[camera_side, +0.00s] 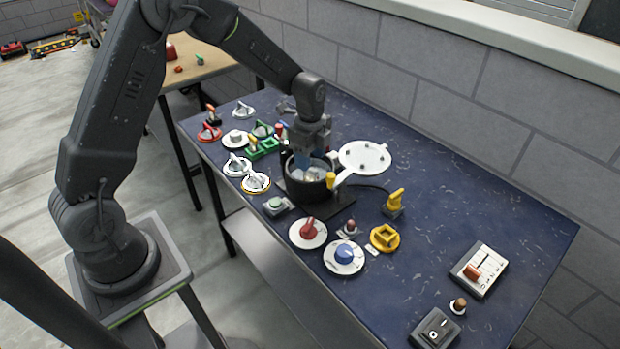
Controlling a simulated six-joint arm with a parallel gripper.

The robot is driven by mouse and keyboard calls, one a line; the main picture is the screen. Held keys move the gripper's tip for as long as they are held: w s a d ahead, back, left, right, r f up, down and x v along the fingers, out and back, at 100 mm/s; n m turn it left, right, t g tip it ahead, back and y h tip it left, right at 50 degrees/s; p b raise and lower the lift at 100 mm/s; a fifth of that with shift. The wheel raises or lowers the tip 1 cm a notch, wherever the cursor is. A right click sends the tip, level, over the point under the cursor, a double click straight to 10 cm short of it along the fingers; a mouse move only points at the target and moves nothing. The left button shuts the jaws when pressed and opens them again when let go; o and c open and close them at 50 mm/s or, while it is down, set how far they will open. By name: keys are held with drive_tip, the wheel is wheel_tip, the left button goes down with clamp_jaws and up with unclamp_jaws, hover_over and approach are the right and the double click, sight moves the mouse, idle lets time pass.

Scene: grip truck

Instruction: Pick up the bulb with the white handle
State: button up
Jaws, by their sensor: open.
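My gripper (303,158) points down into a round black container (305,188) at the middle of the blue table. It is open. Pale and bluish items (308,173) show inside the container under my gripper, too small and partly hidden to tell apart. I cannot make out a bulb with a white handle for certain. My gripper and the container wall hide part of the contents, and I cannot tell whether the fingers touch any of them.
A round white lid-like disc (364,157) stands right behind the container. Knobs and switches crowd the table's left and front, including a red knob (308,231), a blue knob (345,253) and a yellow lever (395,202). The table's right back (480,205) is clear.

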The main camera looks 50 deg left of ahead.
sight(310, 174)
drive_tip(key=shift+f, duration=3.15)
clamp_jaws()
